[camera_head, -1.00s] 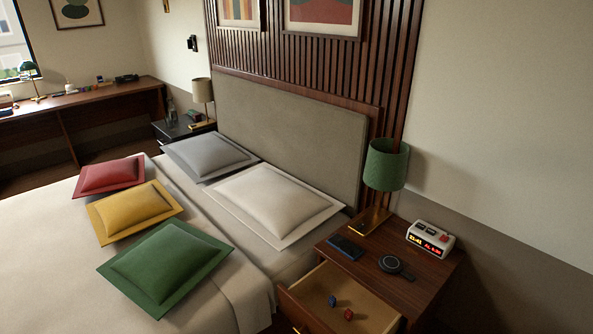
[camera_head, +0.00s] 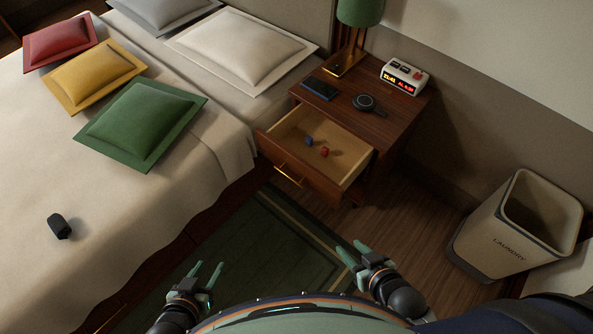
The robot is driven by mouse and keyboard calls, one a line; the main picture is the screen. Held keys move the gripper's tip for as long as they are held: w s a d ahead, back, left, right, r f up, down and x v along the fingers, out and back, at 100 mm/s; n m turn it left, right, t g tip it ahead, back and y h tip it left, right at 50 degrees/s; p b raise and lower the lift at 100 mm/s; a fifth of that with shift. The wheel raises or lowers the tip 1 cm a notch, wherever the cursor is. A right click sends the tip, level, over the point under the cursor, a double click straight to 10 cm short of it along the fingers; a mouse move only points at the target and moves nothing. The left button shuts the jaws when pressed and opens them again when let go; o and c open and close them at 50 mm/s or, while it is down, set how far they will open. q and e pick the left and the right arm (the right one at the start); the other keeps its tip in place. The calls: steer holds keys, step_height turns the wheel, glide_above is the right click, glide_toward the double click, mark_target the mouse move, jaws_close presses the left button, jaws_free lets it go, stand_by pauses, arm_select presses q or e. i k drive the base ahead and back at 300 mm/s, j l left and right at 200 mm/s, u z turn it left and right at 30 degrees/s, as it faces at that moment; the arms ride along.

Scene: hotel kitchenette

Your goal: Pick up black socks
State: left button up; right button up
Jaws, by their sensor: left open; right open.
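A small dark rolled bundle, likely the black socks (camera_head: 59,226), lies on the pale bedspread near the left edge of the head view. My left gripper (camera_head: 207,270) is open and empty, low in the view, to the right of the bundle and apart from it. My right gripper (camera_head: 352,252) is open and empty over the floor, below the nightstand drawer and far from the bundle.
The bed (camera_head: 150,215) fills the left, with several pillows. A nightstand (camera_head: 402,122) has its drawer (camera_head: 350,176) pulled open, with small red and blue items inside. A laundry bin (camera_head: 480,245) stands at right. A green rug (camera_head: 250,245) covers the floor between.

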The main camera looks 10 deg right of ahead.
mark_target(61, 227)
steer(key=u, duration=1.75)
steer(key=i+j, duration=0.35)
steer(key=j, duration=0.1)
